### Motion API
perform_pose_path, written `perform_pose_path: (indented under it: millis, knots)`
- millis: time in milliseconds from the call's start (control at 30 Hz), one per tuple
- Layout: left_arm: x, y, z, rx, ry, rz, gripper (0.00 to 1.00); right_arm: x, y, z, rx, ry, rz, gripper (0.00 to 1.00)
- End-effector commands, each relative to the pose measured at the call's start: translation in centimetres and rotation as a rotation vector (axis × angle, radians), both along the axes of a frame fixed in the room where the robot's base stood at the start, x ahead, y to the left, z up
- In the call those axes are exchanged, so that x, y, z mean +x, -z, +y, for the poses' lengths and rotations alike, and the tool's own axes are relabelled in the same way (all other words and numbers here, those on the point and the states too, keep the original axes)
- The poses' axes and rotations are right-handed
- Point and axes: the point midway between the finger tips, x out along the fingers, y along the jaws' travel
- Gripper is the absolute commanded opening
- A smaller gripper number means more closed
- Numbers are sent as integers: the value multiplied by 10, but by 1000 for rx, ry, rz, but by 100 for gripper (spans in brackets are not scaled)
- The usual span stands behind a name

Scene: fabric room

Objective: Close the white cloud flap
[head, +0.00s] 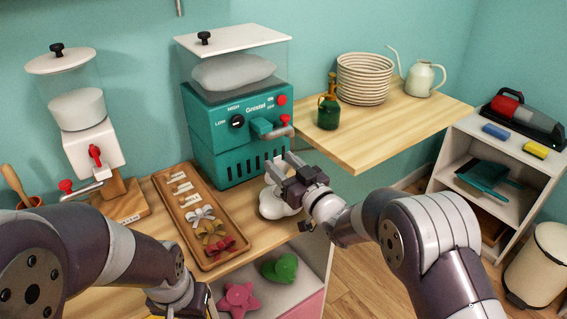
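The white cloud (272,206) is at the front right of the wooden counter, below the teal machine. My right gripper (283,167) is above it and hides part of it. Its two fingers are apart, with nothing seen between them. I cannot tell whether they touch the cloud, or how far its flap stands open. My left gripper (182,297) is low at the bottom edge, in front of the counter. Its fingers are not clear.
A teal machine (238,150) with a red-tipped lever stands behind the cloud. A wooden tray (172,208) with bows lies left. A pink star (240,299) and a green shape (280,268) sit below. A raised wooden shelf (385,135) extends right.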

Motion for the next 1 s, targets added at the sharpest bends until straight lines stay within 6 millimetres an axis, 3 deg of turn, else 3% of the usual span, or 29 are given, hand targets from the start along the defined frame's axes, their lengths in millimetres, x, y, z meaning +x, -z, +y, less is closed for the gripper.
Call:
perform_pose_path:
  millis: [33,400,800,1000]
  knots:
    - [0,1,0,0,0,0,0,-1,6,0,-6,0,12,49]
    - [0,0,0,0,0,0,0,-7,2,-6,-3,1,4,49]
    - [0,-5,0,0,0,0,0,-84,10,-63,-2,3,1,49]
    - [0,-6,0,0,0,0,0,-101,13,-75,-1,1,0,49]
